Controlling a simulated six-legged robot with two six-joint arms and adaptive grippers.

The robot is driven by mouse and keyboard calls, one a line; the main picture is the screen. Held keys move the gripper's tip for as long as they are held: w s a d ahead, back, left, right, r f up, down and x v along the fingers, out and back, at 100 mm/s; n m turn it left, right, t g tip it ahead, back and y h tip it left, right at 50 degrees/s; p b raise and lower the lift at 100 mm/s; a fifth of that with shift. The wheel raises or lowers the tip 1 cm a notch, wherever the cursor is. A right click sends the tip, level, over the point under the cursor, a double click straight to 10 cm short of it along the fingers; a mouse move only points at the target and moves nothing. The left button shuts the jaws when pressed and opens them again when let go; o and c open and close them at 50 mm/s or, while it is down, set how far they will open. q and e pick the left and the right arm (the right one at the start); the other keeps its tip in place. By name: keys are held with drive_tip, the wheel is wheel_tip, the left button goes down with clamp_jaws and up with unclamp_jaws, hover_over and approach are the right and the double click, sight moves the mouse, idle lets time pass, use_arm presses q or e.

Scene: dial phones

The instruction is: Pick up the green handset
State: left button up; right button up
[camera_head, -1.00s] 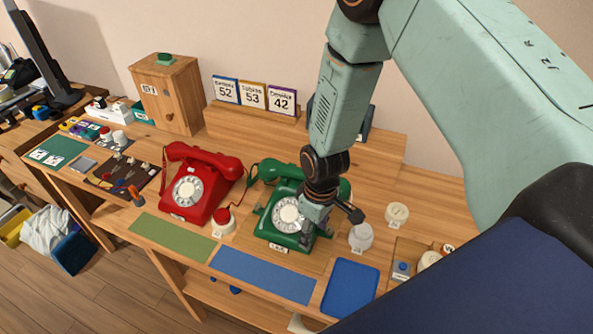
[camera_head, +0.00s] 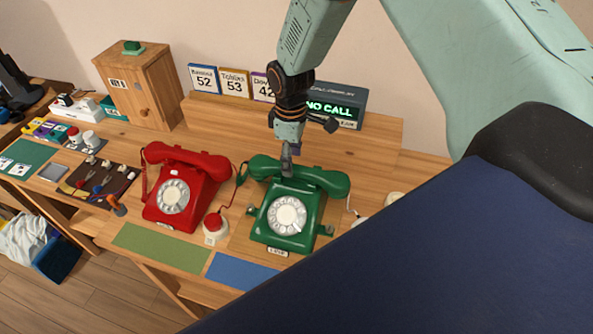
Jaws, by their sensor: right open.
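The green phone (camera_head: 286,217) stands on the wooden desk with its dial facing me. Its green handset (camera_head: 322,178) lies across the top in the cradle. My right gripper (camera_head: 287,166) points down over the middle of the handset, its fingertips at or just above it; I cannot tell if they touch. It is open and seen nearly edge-on, and it covers a small part of the handset. My left gripper is not in view.
A red phone (camera_head: 180,190) with its handset on stands to the left. A red button (camera_head: 214,222) on a white base sits between the phones. A dark "NO CALL" display (camera_head: 335,104) and name cards (camera_head: 235,82) stand behind. My right arm hides the desk's right side.

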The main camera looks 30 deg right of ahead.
sight(297, 168)
drive_tip(key=f, duration=0.2)
drive_tip(key=s+f, duration=0.1)
drive_tip(key=shift+d+f+p, duration=0.15)
drive_tip(key=shift+d+p, duration=0.15)
drive_tip(key=shift+d, duration=0.05)
drive_tip(key=shift+s+d+f, duration=0.2)
drive_tip(key=shift+d+f, duration=0.1)
drive_tip(key=shift+f, duration=0.2)
drive_tip(key=shift+w+d+f, duration=0.1)
drive_tip(key=shift+w+a, duration=0.2)
drive_tip(key=shift+w, duration=0.1)
drive_tip(key=shift+c, duration=0.3)
drive_tip(key=shift+a, duration=0.15)
drive_tip(key=shift+c, duration=0.8)
drive_tip(key=shift+s, duration=0.2)
drive_tip(key=shift+c, duration=1.4)
drive_tip(key=shift+s+d, duration=0.1)
drive_tip(key=shift+d, duration=0.15)
drive_tip(key=c, duration=0.3)
drive_tip(key=shift+a, duration=0.2)
clamp_jaws()
